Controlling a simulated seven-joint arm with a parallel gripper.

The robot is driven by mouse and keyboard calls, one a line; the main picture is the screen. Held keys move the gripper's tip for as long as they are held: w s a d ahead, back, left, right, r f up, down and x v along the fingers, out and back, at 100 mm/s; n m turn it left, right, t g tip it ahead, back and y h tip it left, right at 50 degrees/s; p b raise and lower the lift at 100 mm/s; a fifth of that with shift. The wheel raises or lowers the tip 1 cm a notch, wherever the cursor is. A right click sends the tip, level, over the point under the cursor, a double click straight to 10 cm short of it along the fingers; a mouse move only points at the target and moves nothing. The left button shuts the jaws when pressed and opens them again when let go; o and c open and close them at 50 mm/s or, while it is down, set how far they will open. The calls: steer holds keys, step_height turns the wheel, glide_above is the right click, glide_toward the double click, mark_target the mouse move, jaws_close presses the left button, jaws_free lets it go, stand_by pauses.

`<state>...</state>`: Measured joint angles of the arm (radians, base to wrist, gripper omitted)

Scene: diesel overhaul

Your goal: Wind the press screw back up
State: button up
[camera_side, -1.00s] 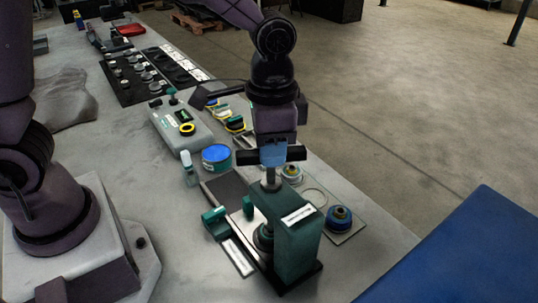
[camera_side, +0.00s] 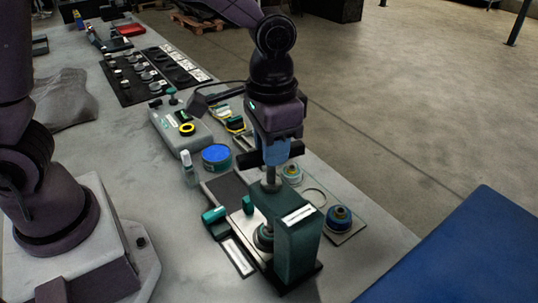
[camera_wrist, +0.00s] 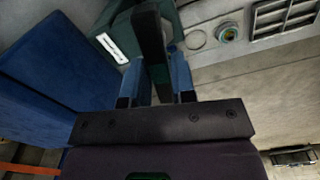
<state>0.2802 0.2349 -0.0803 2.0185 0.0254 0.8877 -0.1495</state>
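The green press (camera_side: 297,240) stands near the front edge of the bench, with its screw (camera_side: 271,178) rising from the top. A black crossbar (camera_side: 297,149) sits at the head of the screw. My gripper (camera_side: 275,153) points down over the screw, its blue fingers on either side of the crossbar's middle. In the wrist view the crossbar (camera_wrist: 149,35) runs between the two blue fingers (camera_wrist: 157,80), which look closed on it. Contact on both sides is hard to see. The screw's lower end is partly hidden by the press frame.
A blue-topped part (camera_side: 339,217) stands on a plate right of the press. A blue-lidded tin (camera_side: 216,157), a small bottle (camera_side: 189,168) and a grey case (camera_side: 180,128) lie behind. A green-handled tool (camera_side: 213,215) lies left of the press. A blue surface (camera_side: 470,255) is at right.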

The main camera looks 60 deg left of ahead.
steer(key=o, duration=0.4)
steer(key=shift+f, duration=0.1)
steer(key=shift+r, duration=2.8)
